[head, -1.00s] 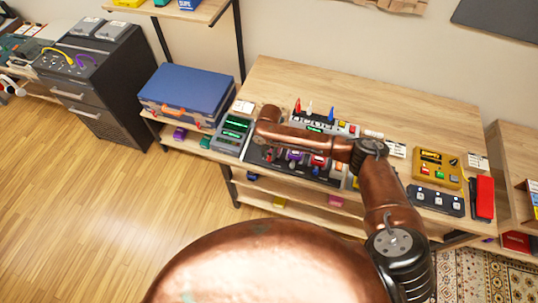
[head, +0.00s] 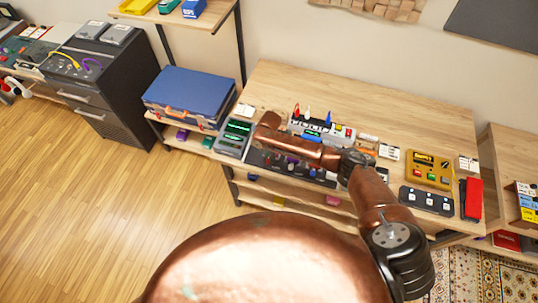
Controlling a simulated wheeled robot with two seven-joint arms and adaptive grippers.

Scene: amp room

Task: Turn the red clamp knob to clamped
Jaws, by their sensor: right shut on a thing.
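My right arm reaches across the pedalboard-like dark panel (head: 254,157) on the wooden bench. My right gripper (head: 268,159) points down at the panel's left part, largely hidden below the copper wrist. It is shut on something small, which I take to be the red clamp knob. The knob itself is too small and too covered for me to tell how it is turned. My left gripper is not in view.
Red, white and blue pointed parts (head: 328,118) stand on a device behind the arm. A green-lit unit (head: 235,135) and a blue case (head: 189,93) are at left. A yellow box (head: 430,170) and black switch strip (head: 427,201) sit at right. The bench's back is clear.

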